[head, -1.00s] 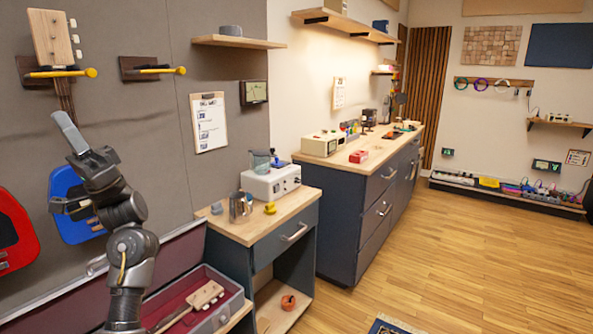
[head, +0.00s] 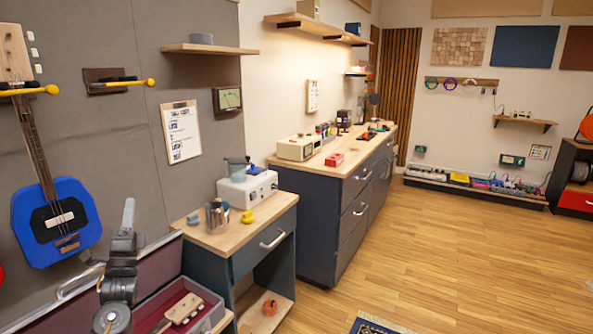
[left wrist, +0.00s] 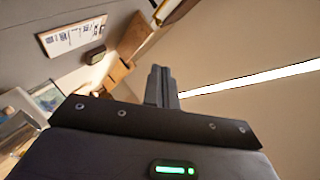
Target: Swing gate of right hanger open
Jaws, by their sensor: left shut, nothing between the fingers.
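The right hanger (head: 104,76) is a dark wooden block on the grey wall panel. Its gate (head: 136,85), a bar with a yellow end, lies across the front and points right. No instrument hangs there. The left hanger's yellow-ended gate (head: 38,91) lies across the neck of a blue stringed instrument (head: 55,222). My left gripper (head: 129,205) is shut and empty, pointing up, well below the right hanger and right of the blue instrument. Its closed fingers also show in the left wrist view (left wrist: 160,84). My right gripper is in neither view.
A clipboard (head: 182,132) and a small display (head: 228,99) hang right of the hanger, under a shelf (head: 209,49). An open case (head: 210,318) lies below my left gripper. A cabinet (head: 262,232) with a jug stands to its right.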

